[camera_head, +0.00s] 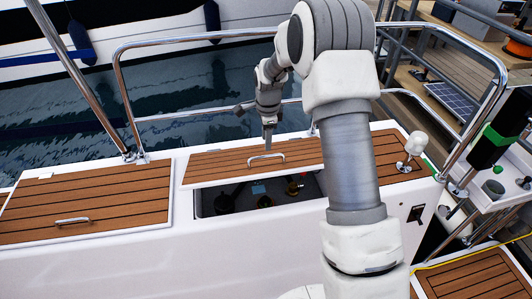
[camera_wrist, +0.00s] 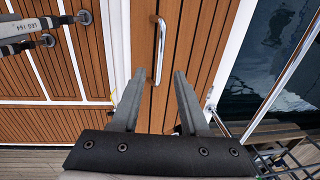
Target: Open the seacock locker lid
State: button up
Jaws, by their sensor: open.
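The teak-slatted locker lid (camera_head: 225,163) with a white edge stands partly open in the head view. Below its front edge the dark locker (camera_head: 225,203) shows, with valve-like fittings, one brass-coloured (camera_head: 293,188). The lid's chrome bar handle (camera_head: 266,157) is near its front edge; the handle also shows in the wrist view (camera_wrist: 158,52). My gripper (camera_head: 268,143) is just above the handle in the head view. In the wrist view my gripper (camera_wrist: 159,74) is open, with the handle lined up between and beyond its fingertips. Contact cannot be told. My arm hides the lid's right part.
A second teak lid (camera_head: 95,200) with its own handle (camera_head: 72,221) lies shut on the left. A steel rail (camera_head: 215,38) runs behind the lids, with water beyond. A white-knobbed lever (camera_head: 414,148) stands at right. A solar panel (camera_head: 452,103) lies on the dock.

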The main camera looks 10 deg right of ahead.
aim_at(263, 171)
jog(key=f, duration=0.6)
jog(key=shift+w+f, duration=0.4)
grip_shut()
dwell(1.0)
